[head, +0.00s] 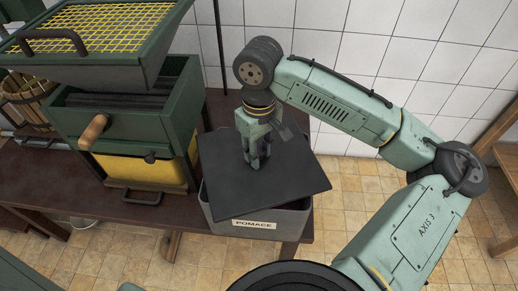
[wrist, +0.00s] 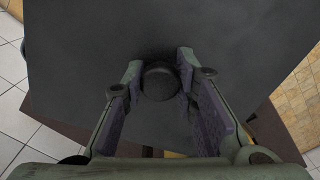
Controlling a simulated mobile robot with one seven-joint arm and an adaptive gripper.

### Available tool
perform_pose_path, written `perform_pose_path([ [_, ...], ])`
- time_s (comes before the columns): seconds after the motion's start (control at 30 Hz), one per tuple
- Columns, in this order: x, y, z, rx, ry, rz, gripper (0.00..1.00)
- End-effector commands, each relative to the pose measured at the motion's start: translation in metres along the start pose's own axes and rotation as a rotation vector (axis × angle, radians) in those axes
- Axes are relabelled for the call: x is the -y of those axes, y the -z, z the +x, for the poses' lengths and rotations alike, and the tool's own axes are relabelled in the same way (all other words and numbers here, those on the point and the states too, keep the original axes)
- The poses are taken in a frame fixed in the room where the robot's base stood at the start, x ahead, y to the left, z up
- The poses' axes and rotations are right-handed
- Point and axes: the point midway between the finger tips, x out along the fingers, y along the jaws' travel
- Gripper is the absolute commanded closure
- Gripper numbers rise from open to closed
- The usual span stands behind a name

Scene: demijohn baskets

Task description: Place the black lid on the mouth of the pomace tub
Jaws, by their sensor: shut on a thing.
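The black lid (head: 276,187) is a flat square plate over the grey pomace tub (head: 290,226), which carries a "POMACE" label. The lid sits turned relative to the tub, with its right corner sticking out past the rim. I cannot tell whether it rests on the rim or hangs just above it. My gripper (head: 254,162) points down at the middle of the lid and is shut on its knob. In the wrist view the lid (wrist: 215,30) fills most of the picture, and the round dark knob (wrist: 158,82) sits between the fingers. The tub's mouth is hidden under the lid.
A green press or mill (head: 125,115) with a wooden handle stands left of the tub on the dark brown table (head: 50,185). A green tray with yellow mesh (head: 90,40) is above it. A tiled wall is behind. A wooden shelf (head: 505,150) stands at right.

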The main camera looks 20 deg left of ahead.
Motion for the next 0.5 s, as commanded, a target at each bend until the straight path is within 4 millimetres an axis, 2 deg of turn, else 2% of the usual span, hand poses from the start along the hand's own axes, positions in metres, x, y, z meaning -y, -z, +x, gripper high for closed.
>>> perform_pose_path([
  [0.17,-0.0001,0.0001,0.0017,0.0,-0.001,0.0,1.0],
  [0.2,-0.0001,0.0001,0.0017,0.0,-0.001,0.0,0.73],
  [0.5,0.0,0.0,0.0017,0.0,-0.001,0.0,0.53],
])
